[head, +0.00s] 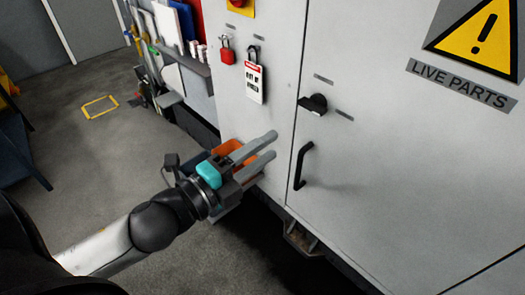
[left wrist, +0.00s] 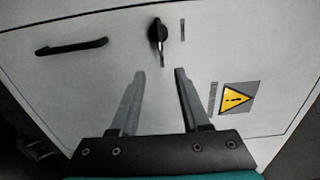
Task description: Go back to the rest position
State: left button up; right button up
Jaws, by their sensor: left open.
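My left gripper (head: 274,145) is open and empty in front of the grey cabinet (head: 390,190). In the left wrist view its two fingers (left wrist: 159,72) are apart with nothing between them. A black rotary switch (head: 314,103) is on the cabinet door, above and to the right of the gripper in the head view. It also shows past the fingertips in the left wrist view (left wrist: 157,34). A black door handle (head: 303,166) is right of the gripper in the head view. My right gripper is in neither view.
A red padlock (head: 227,52) and a white tag (head: 254,83) hang on the cabinet above the gripper. A warning sign (head: 480,35) is at the upper right. The floor on the left (head: 85,150) is mostly clear.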

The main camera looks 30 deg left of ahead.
pick_arm(q)
jog(key=shift+s+f, duration=0.1)
dwell(0.5)
jog(key=w+a+f+n+g+y+b, duration=0.1)
jog(key=a+f+n+y+b, duration=0.2)
jog(key=f, duration=0.7)
jog(key=a+f+n+g+y+b, duration=0.1)
jog(key=a+f+n+g, duration=0.2)
jog(key=f, duration=0.8)
jog(key=s+a+f+n+g+y+b, duration=0.1)
jog(key=s+a+f+n+g+b, duration=0.15)
jog(key=f, duration=0.85)
jog(key=s+a+f+n+g+y+b, duration=0.1)
jog(key=s+a+f+n+y, duration=0.2)
jog(key=f, duration=0.8)
jog(key=s+d+f+n+g+h+b, duration=0.1)
jog(key=s+d+f+n+g+b, duration=0.1)
jog(key=s+f, duration=0.6)
jog(key=s+d+f+n+g+b, duration=0.25)
jog(key=s+f, duration=0.25)
jog(key=f, duration=0.5)
jog(key=s+d+f+n+g+b, duration=0.1)
jog(key=s+d+f+n+g, duration=0.1)
jog(key=s+f, duration=0.2)
jog(key=s+d+f+n+g+b, duration=0.1)
jog(key=s+f, duration=0.4)
jog(key=s, duration=0.5)
jog(key=shift+s+d+n+g+h, duration=0.2)
jog(key=shift+d+n+g+h, duration=0.25)
jog(key=shift+d, duration=0.75)
